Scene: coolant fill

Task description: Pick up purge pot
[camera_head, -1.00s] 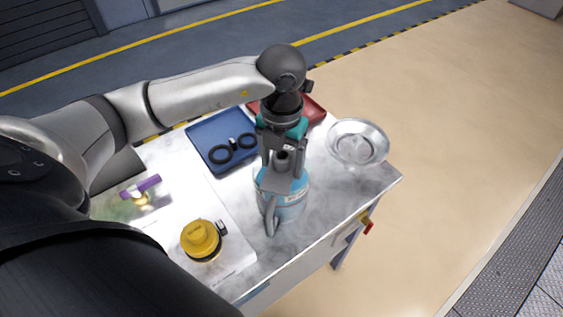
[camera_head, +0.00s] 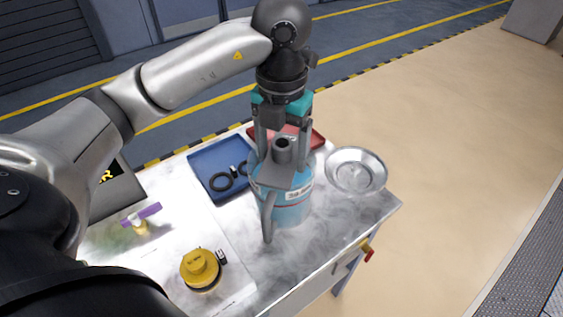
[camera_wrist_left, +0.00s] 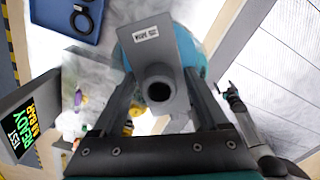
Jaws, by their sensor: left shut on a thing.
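The purge pot is a translucent blue pot (camera_head: 292,212) with a pale label, a grey top plate with a round neck, and a grey handle down its front. My left gripper (camera_head: 283,148) comes from above and is shut on the pot's grey top, with a finger on either side of the neck. The pot hangs upright, a little above the table. In the left wrist view its grey top plate (camera_wrist_left: 150,45) and dark neck opening lie between the fingers. What looks like my right gripper (camera_wrist_left: 232,96) shows small at the right there, its jaws too small to judge.
The table (camera_head: 240,285) holds a blue tray (camera_head: 208,160) with black rings, a red tray (camera_head: 316,140) behind the pot, a metal bowl (camera_head: 356,170) to the right, a yellow cap (camera_head: 200,266) and a purple-topped item (camera_head: 141,216). A dark display (camera_wrist_left: 22,128) stands left in the wrist view.

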